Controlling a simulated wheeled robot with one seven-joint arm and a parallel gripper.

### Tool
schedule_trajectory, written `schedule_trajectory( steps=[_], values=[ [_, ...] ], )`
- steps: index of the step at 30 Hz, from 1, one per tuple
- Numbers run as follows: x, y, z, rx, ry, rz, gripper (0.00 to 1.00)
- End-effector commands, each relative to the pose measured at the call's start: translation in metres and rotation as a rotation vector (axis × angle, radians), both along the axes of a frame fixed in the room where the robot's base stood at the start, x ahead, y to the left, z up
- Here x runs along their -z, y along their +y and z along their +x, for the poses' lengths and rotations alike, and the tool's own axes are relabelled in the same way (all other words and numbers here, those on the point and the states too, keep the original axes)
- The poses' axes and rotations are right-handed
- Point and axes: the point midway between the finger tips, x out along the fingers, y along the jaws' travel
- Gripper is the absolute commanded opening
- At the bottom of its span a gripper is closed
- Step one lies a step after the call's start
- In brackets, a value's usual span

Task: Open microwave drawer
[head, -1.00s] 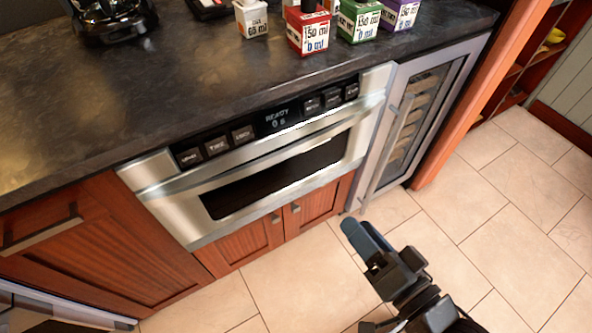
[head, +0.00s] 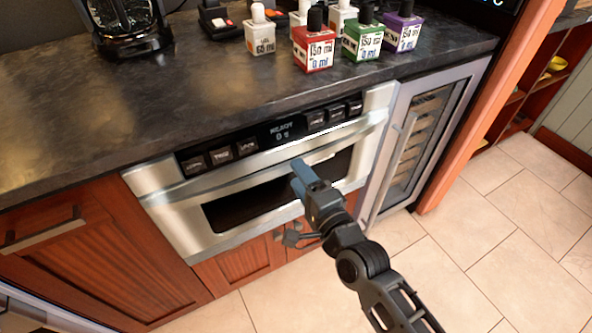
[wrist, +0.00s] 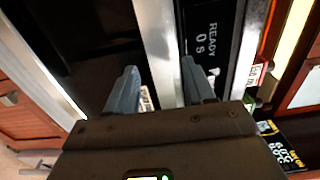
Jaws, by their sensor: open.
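The microwave drawer (head: 165,222) is a stainless steel front with a dark window, set under the counter and shut. A long horizontal steel handle bar (head: 235,166) runs across its top. Its black control panel (head: 228,150) reads READY. My gripper (head: 303,172) is in front of the drawer, right of its middle, close to the handle. In the wrist view my gripper (wrist: 162,88) is open, with its two blue-grey fingertips on either side of the steel handle bar (wrist: 158,45). Whether the fingers touch the bar, I cannot tell.
Several small bottles, one of them red (head: 314,50), stand on the dark counter (head: 120,110) above. A wine cooler (head: 425,135) is to the right, and wooden cabinets (head: 85,255) are left and below. The tiled floor (head: 470,250) in front is clear.

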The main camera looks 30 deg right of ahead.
Motion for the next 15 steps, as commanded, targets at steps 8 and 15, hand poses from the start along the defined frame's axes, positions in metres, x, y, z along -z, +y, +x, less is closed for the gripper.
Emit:
schedule_trajectory(
  steps=[8,15],
  values=[
    [0.000,0.000,0.023,-0.001,0.000,-0.001,0.53],
    [0.000,0.000,0.023,-0.001,0.001,-0.002,0.53]
  ],
)
